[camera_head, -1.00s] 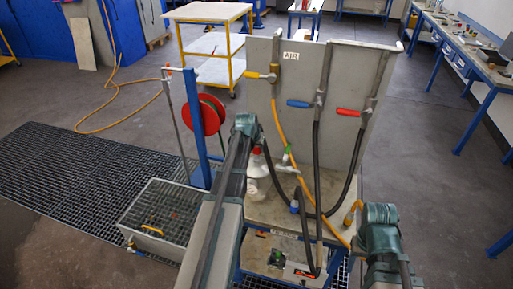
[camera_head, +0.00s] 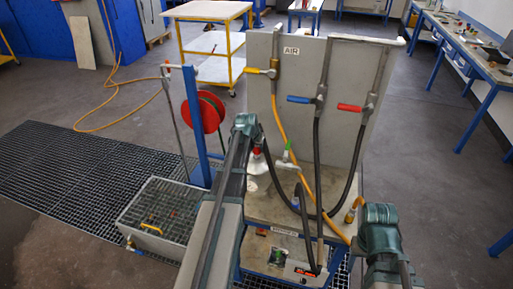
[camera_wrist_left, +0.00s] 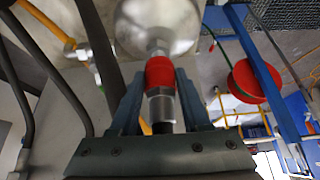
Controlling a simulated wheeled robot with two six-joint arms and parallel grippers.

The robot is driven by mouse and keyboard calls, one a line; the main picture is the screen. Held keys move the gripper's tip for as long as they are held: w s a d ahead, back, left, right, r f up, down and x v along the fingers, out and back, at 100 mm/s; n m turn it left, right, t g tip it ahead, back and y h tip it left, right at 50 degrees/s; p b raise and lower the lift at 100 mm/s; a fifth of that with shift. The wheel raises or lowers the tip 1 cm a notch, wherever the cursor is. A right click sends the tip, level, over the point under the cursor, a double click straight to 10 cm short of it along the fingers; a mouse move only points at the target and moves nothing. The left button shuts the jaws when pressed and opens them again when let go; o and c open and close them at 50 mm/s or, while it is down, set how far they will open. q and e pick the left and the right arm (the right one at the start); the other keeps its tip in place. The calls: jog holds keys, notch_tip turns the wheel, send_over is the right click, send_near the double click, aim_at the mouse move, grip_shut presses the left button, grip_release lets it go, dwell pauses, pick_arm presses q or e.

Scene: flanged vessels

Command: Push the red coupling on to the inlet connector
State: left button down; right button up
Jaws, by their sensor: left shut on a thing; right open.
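The red coupling (camera_wrist_left: 160,72) is clear in the left wrist view, with a metal sleeve (camera_wrist_left: 161,107) below it. My left gripper (camera_wrist_left: 160,85) is shut on it, a finger on each side. Above it, a short metal neck (camera_wrist_left: 158,46) leads to a rounded bright metal body (camera_wrist_left: 158,22). The coupling lines up with that neck; whether it is fully seated I cannot tell. In the head view the red piece (camera_head: 257,151) shows small above a pale metal body (camera_head: 258,167). My right gripper (camera_head: 377,240) is at the right; its fingers are hard to make out.
A grey panel (camera_head: 330,120) with yellow, blue and red valve handles stands behind. Black hoses and a yellow hose (camera_head: 283,125) hang before it. A hose reel (camera_head: 208,113) and a grated tank (camera_head: 165,210) stand left.

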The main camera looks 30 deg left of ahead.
pick_arm(q)
jog(key=shift+f+b, duration=0.7)
jog(key=shift+f, duration=0.1)
jog(key=shift+c, duration=1.4)
grip_release()
jog(key=shift+r, duration=0.15)
jog(key=p+v, duration=1.1)
jog(key=v, duration=0.2)
jog(key=shift+s+r+p, duration=0.2)
jog(key=shift+r+p, duration=0.05)
jog(key=shift+p, duration=0.3)
jog(key=shift+c, duration=0.4)
